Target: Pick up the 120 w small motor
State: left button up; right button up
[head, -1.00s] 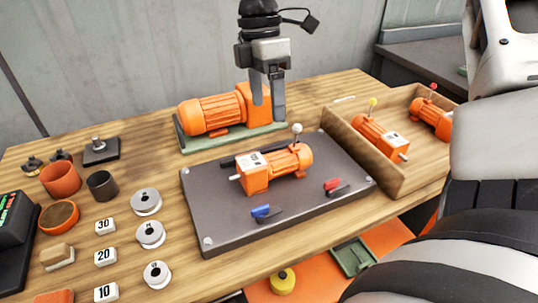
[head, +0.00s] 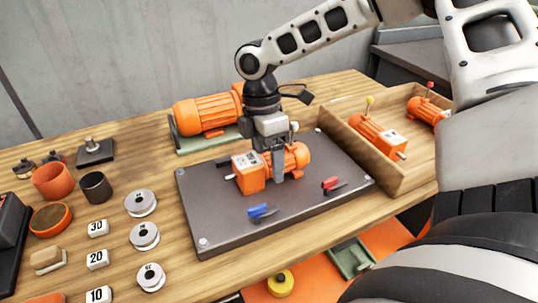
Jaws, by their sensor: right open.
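An orange small motor (head: 249,176) with a white label lies on the dark grey plate (head: 213,217); the label's wattage is too small to read. My right gripper (head: 273,174) is open and points down over this motor's middle. One finger shows in front of the motor's side, and its tip is near the plate. The other finger is mostly hidden, so I cannot tell whether either touches the motor. Two more small orange motors, one with a yellow-knobbed lever (head: 376,136) and one with a red-knobbed lever (head: 426,110), lie in the wooden tray (head: 385,179). My left gripper is not in view.
A larger orange motor (head: 205,113) sits on a green base behind the plate. Blue (head: 260,211) and red (head: 331,184) clamp handles lie at the plate's front. Grey weights (head: 145,236), numbered blocks (head: 97,259) and cups (head: 53,181) stand on the left.

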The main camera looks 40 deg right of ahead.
grip_shut()
jog(key=shift+w+r, duration=0.1)
jog(key=shift+r, duration=0.05)
